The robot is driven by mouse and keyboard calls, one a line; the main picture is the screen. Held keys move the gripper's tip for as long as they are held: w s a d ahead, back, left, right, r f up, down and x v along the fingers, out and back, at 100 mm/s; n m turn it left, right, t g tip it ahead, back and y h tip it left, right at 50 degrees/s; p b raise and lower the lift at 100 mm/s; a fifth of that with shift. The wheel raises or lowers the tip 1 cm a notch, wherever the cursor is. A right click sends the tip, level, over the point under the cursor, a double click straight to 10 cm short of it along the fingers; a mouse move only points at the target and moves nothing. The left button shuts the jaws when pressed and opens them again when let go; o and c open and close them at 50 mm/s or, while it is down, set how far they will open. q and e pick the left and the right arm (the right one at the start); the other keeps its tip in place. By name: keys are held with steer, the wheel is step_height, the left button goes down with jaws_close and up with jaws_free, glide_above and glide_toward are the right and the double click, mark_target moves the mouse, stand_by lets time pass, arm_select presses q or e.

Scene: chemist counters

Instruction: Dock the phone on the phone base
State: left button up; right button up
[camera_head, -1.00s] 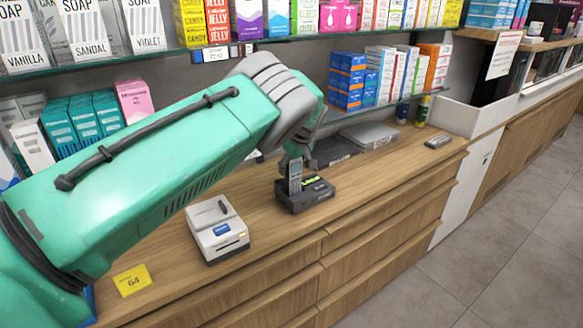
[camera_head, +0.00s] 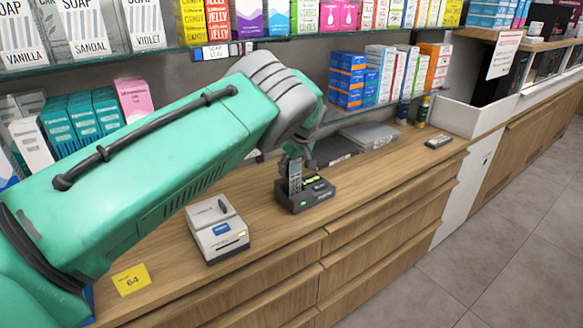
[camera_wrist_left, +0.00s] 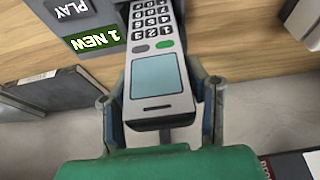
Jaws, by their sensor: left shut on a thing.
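The phone (camera_head: 295,178) is a grey handset with a screen and keypad, standing upright at the left part of the dark phone base (camera_head: 318,198). My left gripper (camera_head: 297,156) is shut on its upper end. In the left wrist view, the phone (camera_wrist_left: 158,75) lies between the two fingers of the left gripper (camera_wrist_left: 164,105), screen facing the camera. Part of the base (camera_wrist_left: 75,22), with PLAY and a green 1 NEW display, shows beside it. The phone's lower end is cut off there, and I cannot tell if it is fully seated. My right gripper is not in view.
A white card-reader-like device (camera_head: 217,229) and a yellow 64 tag (camera_head: 132,280) are on the wooden counter (camera_head: 262,228), left of the base. A flat grey box (camera_head: 370,135) and a small dark device (camera_head: 438,142) lie further right. Glass shelves with boxes run behind.

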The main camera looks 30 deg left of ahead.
arm_select(q)
steer(key=shift+f, duration=0.3)
steer(key=o, duration=1)
steer(key=shift+c, duration=0.2)
steer(key=shift+r, duration=0.1)
steer(key=shift+d+r+p, duration=0.25)
steer(key=shift+r+p, duration=0.15)
steer(key=shift+r, duration=0.25)
steer(key=p+v, duration=0.4)
steer(key=v, duration=0.5)
steer(key=shift+s+r+p, duration=0.2)
steer(key=shift+p, duration=0.1)
steer(key=shift+d, duration=0.1)
